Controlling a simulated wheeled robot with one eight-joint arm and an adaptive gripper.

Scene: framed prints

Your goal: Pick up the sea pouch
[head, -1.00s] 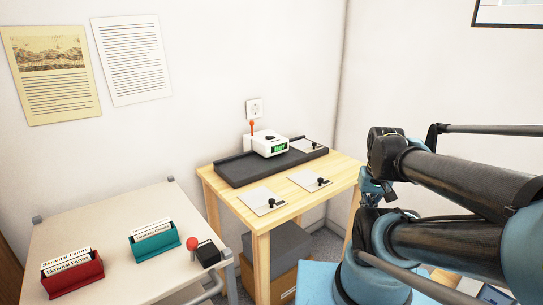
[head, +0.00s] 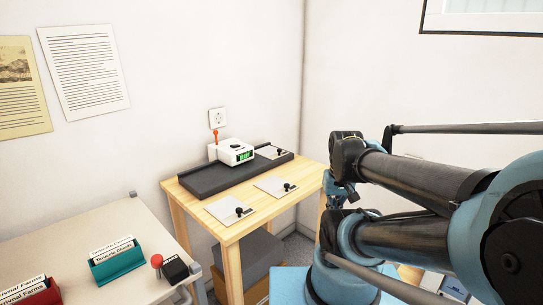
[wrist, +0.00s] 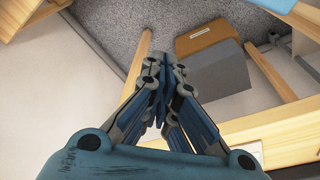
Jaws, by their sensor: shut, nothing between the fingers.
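I cannot make out a sea pouch in either view. My gripper (wrist: 163,76) shows in the wrist view with its fingers together and nothing between them. It points down past a wooden table's legs toward the grey floor. In the head view my arm fills the right side and hides what lies behind it. Some small blue and white items (head: 446,287) show partly below the arm at the bottom right; I cannot tell what they are.
A wooden table (head: 247,222) holds a dark tray (head: 208,181), a white device (head: 232,152) and several white plates with black knobs. A grey box (wrist: 214,78) sits beneath it. A pale table (head: 85,225) at left carries red and teal card holders (head: 119,262).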

